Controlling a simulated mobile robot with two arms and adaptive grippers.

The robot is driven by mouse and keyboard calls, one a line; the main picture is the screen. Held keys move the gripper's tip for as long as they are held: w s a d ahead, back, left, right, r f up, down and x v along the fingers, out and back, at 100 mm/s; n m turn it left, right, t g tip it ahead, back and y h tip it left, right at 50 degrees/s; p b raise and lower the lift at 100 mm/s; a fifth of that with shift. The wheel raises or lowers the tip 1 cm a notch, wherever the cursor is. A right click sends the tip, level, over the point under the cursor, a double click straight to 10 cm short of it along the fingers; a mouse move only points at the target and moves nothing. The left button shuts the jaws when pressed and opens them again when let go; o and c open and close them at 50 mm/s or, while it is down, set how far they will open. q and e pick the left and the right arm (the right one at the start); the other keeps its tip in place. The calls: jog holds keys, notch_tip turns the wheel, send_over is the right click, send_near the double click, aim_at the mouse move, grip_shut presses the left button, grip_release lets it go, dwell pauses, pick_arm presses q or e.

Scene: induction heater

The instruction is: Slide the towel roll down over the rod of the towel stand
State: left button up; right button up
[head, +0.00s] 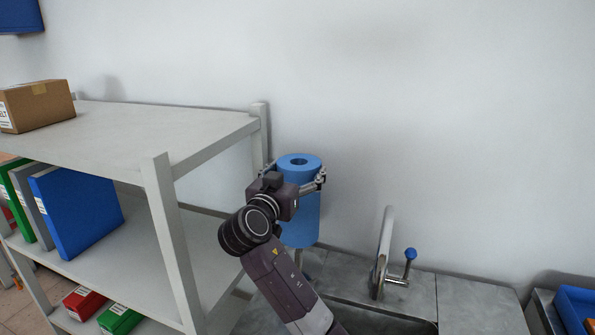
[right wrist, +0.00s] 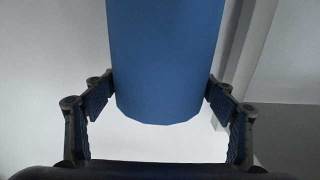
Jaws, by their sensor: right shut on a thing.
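The blue towel roll (head: 300,215) is upright in the head view, between the shelf and the sink, with the dark hole in its top end facing up. My right gripper (head: 295,176) is shut on the roll, with a finger on either side near its upper part. In the right wrist view the roll (right wrist: 165,60) fills the space between the two finger pads. A thin grey piece shows just under the roll's lower end; I cannot tell whether it is the towel stand's rod. The stand is not clearly visible. My left gripper is out of view.
A grey shelf unit (head: 160,135) with a cardboard box (head: 38,105) and binders (head: 80,210) stands close on the left. A faucet (head: 382,255) with a blue-knobbed lever rises right of the roll. A blue tray (head: 575,308) is at the far right. The wall is behind.

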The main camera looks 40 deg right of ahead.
jog(key=shift+f, duration=0.1)
dwell(0.3)
jog(key=o, duration=2)
jog(key=shift+c, duration=0.2)
jog(key=shift+f, duration=0.1)
jog(key=v, duration=1.2)
jog(key=shift+s, duration=0.1)
